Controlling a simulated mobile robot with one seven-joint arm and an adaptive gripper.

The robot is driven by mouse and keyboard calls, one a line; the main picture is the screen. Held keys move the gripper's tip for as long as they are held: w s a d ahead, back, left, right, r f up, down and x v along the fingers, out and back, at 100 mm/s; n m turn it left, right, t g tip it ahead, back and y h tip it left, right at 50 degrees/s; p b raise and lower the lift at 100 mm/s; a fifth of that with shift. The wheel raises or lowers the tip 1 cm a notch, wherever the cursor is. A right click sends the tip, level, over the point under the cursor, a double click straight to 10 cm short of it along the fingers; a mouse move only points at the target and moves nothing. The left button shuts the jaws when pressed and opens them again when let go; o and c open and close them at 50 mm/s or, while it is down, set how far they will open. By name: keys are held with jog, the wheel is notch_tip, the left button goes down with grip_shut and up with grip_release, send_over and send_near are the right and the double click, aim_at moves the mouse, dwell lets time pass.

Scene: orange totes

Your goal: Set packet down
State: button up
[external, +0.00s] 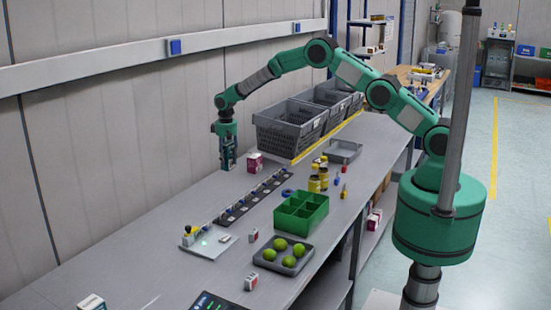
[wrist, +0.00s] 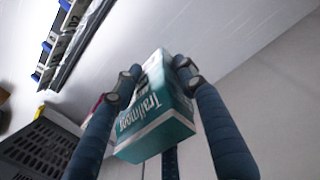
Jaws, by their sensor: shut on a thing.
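The packet (wrist: 155,112) is a teal and white box with white lettering, seen between my two fingers in the wrist view. My gripper (wrist: 156,78) is shut on it, with one finger against each side. In the external view my gripper (external: 227,164) points down over the far left side of the grey bench, near the wall. The packet is hard to make out there between the fingers. I cannot tell whether its bottom touches the bench.
A dark red and white carton (external: 254,163) stands just right of my gripper. Grey crates (external: 288,128) stand behind it. A strip of labelled fixtures (external: 254,196), a green divided tray (external: 301,211) and a tray of green fruit (external: 283,255) lie nearer. Bench to the left is clear.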

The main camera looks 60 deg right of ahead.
aim_at(229, 170)
jog(key=shift+d, duration=0.4)
jog(key=shift+f, duration=3.1)
jog(key=shift+f, duration=0.1)
jog(key=shift+f+p, duration=0.35)
jog(key=shift+f, duration=1.45)
jog(key=shift+f, duration=0.1)
jog(key=o, duration=1.2)
jog(key=shift+s, duration=0.1)
jog(key=shift+o, duration=0.2)
